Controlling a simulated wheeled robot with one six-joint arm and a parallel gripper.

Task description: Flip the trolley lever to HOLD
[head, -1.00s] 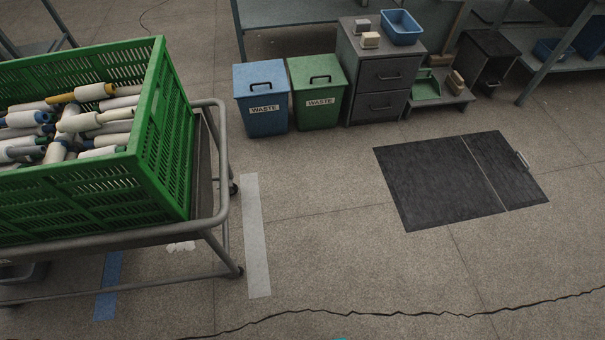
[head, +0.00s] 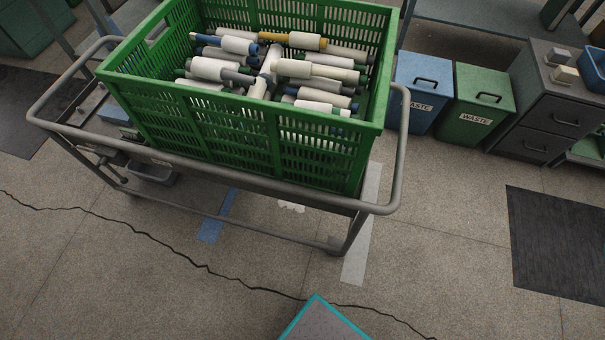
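The grey metal trolley (head: 250,183) stands at the left and centre of the head view. Its tube frame runs around the deck. A green slatted crate (head: 230,125) full of yarn cones sits on the deck. A small pale label (head: 160,162) and dark fittings (head: 84,149) show along the near side, toward the left end. They are too small to read, and I cannot pick out the lever or its setting. My gripper is not in view.
A floor crack (head: 180,255) runs across the open floor in front of the trolley. Blue (head: 411,92) and green (head: 474,106) waste bins and a grey drawer cabinet (head: 540,105) stand at the right. A dark mat (head: 560,240) lies in front of them.

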